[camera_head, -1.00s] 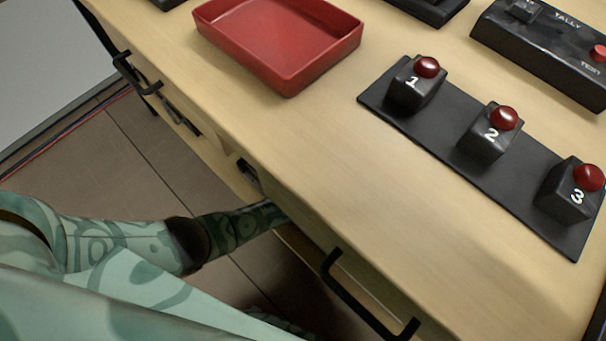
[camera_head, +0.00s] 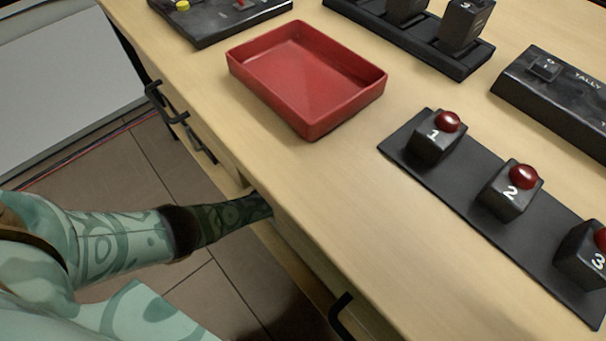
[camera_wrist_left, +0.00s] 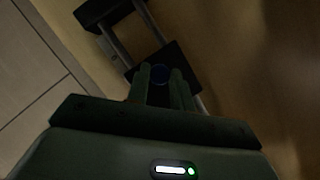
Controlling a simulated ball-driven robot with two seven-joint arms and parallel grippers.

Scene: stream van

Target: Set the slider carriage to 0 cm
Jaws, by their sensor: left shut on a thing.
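In the left wrist view, the slider carriage (camera_wrist_left: 183,58) is a dark block on two pale parallel rails (camera_wrist_left: 154,28). A black end block (camera_wrist_left: 97,12) sits at the upper left of the rails. The dim light hides any scale marks, so I cannot read the carriage's position. In the head view my left arm reaches under the table's front edge, and its gripper is hidden there. My right gripper is in neither view.
On the wooden table (camera_head: 330,190) are a red tray (camera_head: 310,85), a black strip (camera_head: 470,205) with red-button blocks 1, 2 and 3, a TALLY box (camera_head: 560,95) and other black panels. Black drawer handles (camera_head: 165,105) stick out from the front.

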